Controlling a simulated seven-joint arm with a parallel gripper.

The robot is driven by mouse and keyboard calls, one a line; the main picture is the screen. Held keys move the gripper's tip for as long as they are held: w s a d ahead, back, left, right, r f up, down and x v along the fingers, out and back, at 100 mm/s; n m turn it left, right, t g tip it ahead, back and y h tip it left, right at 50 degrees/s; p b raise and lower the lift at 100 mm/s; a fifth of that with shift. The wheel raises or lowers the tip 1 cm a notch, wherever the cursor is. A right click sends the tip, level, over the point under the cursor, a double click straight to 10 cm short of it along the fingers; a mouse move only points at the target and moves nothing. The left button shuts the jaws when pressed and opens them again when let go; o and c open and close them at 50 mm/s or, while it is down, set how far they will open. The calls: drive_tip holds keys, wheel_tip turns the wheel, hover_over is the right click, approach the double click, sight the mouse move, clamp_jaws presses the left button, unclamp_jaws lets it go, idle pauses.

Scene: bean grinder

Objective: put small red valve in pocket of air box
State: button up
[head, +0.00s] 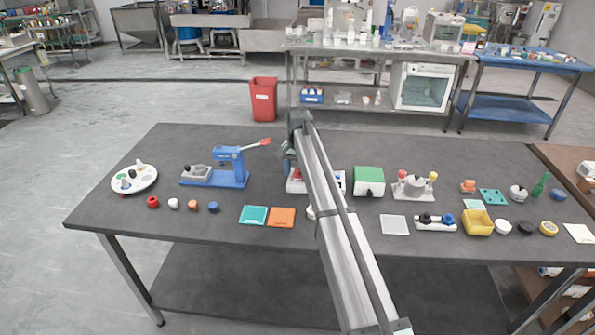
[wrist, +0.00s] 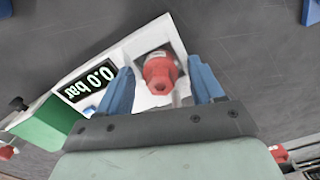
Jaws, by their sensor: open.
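The small red valve (wrist: 161,74) is in the square pocket of the white air box (wrist: 171,34) in the wrist view, with pale pocket wall showing around it. The air box carries a dark display (wrist: 88,80) reading 0.0 bar. My gripper (wrist: 160,66) is open, with one blue finger on each side of the valve and visible gaps between. How deep the valve sits is hard to tell. In the head view the air box (head: 294,187) is mostly hidden behind my arm, with a bit of red showing at its top.
A green-topped white box (head: 369,180) stands just right of the air box. A blue press (head: 228,168) stands to the left. Teal (head: 254,215) and orange (head: 282,217) trays lie in front. A grey stand with coloured knobs (head: 413,188) is farther right. The table behind the air box is clear.

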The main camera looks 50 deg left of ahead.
sight(298, 170)
wheel_tip(298, 170, up, 12)
drive_tip(key=shift+r, duration=0.15)
idle(0.5)
